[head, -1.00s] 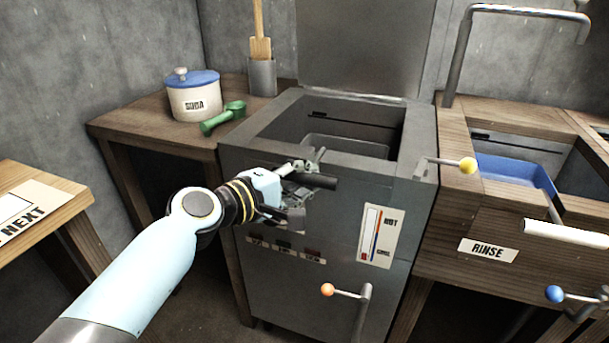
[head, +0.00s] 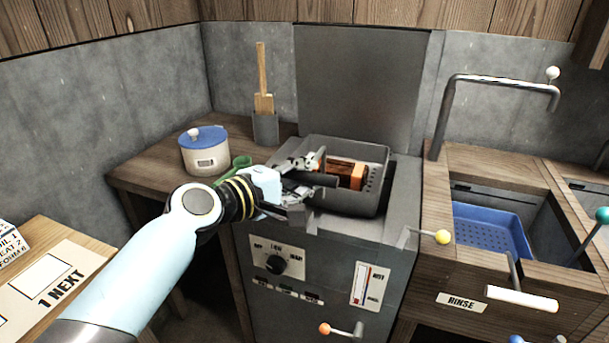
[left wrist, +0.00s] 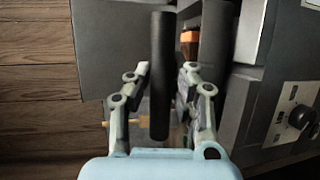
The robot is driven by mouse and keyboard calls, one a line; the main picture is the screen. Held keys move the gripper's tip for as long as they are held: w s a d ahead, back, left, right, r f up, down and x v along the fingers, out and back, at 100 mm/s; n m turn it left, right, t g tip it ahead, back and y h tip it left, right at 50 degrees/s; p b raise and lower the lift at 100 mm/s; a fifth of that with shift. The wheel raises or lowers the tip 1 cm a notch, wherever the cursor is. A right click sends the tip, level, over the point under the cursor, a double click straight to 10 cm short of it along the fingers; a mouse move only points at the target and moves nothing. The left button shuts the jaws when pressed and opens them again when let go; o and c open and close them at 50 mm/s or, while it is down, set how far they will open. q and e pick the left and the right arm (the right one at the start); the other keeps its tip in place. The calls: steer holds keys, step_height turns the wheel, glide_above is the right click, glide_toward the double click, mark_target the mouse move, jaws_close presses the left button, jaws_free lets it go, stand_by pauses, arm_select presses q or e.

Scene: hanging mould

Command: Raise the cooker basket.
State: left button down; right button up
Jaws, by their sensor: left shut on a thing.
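The cooker basket (head: 350,202) is a dark grey tub in the head view, with its rim and walls standing above the top of the cooker (head: 372,228). A brown-orange block (head: 346,172) lies inside it. My left gripper (head: 309,177) is at the basket's front left, shut on its dark handle. In the left wrist view the black handle (left wrist: 160,60) runs between the two fingers of my left gripper (left wrist: 164,78). The basket's lower part is hidden by the cooker's front edge. My right gripper is in neither view.
A raised lid (head: 357,85) stands behind the basket. A white pot with a blue lid (head: 204,150) and a holder with a wooden paddle (head: 265,126) stand on the left bench. A yellow-knobbed lever (head: 443,237) and a blue rinse tray (head: 490,226) are on the right.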

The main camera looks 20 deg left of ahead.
arm_select(q)
steer(key=shift+r, duration=0.2)
steer(key=c, duration=1.3)
jaws_free()
steer(key=shift+o, duration=0.7)
steer(key=shift+s, duration=0.1)
steer(key=v, duration=1.2)
